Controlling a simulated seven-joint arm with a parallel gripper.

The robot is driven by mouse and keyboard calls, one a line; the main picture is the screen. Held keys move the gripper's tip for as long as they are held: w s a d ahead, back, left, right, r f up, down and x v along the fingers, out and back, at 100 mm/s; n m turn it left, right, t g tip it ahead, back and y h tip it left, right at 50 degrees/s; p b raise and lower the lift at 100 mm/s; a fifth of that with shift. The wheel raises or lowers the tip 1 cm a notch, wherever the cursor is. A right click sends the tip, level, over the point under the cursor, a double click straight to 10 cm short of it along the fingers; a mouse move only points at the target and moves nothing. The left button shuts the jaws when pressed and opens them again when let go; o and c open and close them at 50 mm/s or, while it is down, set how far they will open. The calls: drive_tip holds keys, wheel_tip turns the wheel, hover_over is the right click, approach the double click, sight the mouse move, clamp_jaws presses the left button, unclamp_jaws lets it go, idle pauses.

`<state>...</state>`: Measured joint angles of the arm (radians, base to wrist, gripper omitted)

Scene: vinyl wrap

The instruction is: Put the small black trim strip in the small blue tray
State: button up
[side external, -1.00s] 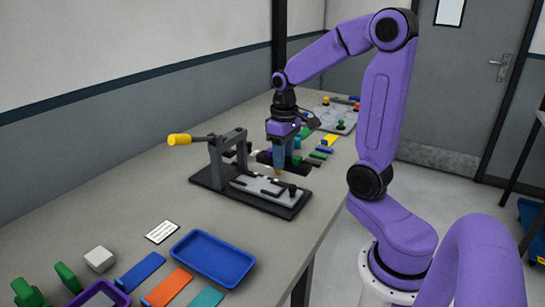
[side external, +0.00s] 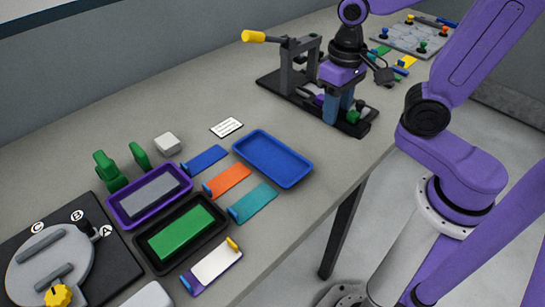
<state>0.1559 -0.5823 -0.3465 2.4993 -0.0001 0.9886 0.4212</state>
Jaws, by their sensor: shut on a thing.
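The small blue tray (side external: 272,158) is empty and lies flat near the middle of the bench. My gripper (side external: 337,112) points straight down at the right part of the black clamp fixture (side external: 267,84), beyond the tray and to its right. Its blue fingers are closed together. I take the thing between them to be the small black trim strip, but the fingers and the dark fixture hide it, so its outline cannot be made out. Whether the fingertips touch the fixture is also unclear.
The fixture's upright and yellow-handled lever (side external: 255,37) stand left of my gripper. Blue, orange and teal strips (side external: 253,202) lie beside the tray. A purple tray (side external: 112,207) and a black tray (side external: 142,240) are further left. Bench between fixture and blue tray is clear.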

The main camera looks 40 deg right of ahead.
drive_tip(key=s+a, duration=0.2)
drive_tip(key=a, duration=0.2)
hover_over(271, 159)
drive_tip(key=f, duration=1)
drive_tip(key=shift+s+f, duration=0.15)
drive_tip(key=shift+s, duration=0.05)
drive_tip(key=shift+w+f, duration=0.1)
drive_tip(key=shift+f, duration=1.55)
drive_tip(key=shift+f, duration=0.15)
drive_tip(key=o, duration=1.2)
drive_tip(key=shift+c, duration=0.2)
wheel_tip(271, 159, up, 12)
drive_tip(key=shift+r, duration=0.2)
